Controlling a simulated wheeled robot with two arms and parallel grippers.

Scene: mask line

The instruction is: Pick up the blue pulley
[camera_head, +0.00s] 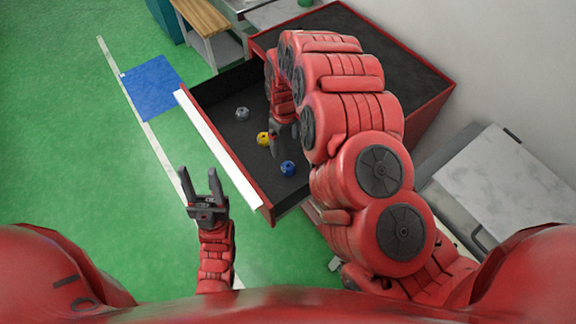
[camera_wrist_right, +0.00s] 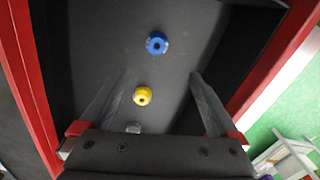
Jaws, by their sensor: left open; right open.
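The blue pulley (camera_head: 288,168) lies on the dark floor of the open drawer (camera_head: 222,141), near its front end in the head view. In the right wrist view the blue pulley (camera_wrist_right: 157,43) is beyond the fingertips, near the top middle. My right gripper (camera_head: 276,150) is over the drawer, pointing down, open and empty; its fingers (camera_wrist_right: 155,80) are spread in the wrist view. The blue pulley is apart from it. My left gripper (camera_head: 201,175) is open and empty, outside the drawer to the left, over the green floor.
A yellow pulley (camera_head: 263,139) and a grey pulley (camera_head: 242,113) lie in the same drawer. The yellow pulley (camera_wrist_right: 142,95) shows between my right fingers. The drawer's white-topped front panel (camera_head: 219,150) and red walls surround them. A red cabinet (camera_head: 425,105) stands right.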

